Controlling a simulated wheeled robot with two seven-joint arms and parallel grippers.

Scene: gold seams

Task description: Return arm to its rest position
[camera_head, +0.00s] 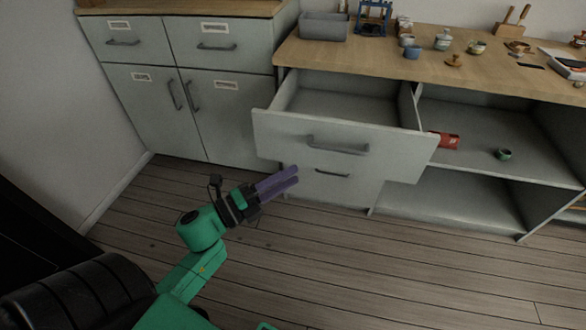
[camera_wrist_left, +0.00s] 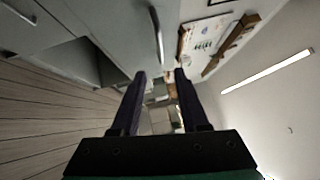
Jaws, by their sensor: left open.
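My left arm is green and reaches in from the lower left in the head view. Its gripper (camera_head: 279,181) has purple fingers and is in front of the cabinets, below and left of the open drawer's handle. In the left wrist view the two fingers of this gripper (camera_wrist_left: 159,76) stand apart with nothing between them, so it is open and empty. It appears apart from the drawer front (camera_head: 290,135). My right gripper does not show in either view.
A drawer (camera_head: 400,158) is pulled out under the wooden counter (camera_head: 340,58). The open shelf beside it holds a red packet (camera_head: 449,141) and a small green cup (camera_head: 504,154). A grey bin (camera_head: 324,27) and several cups stand on the counter. The wooden floor (camera_head: 330,260) is clear.

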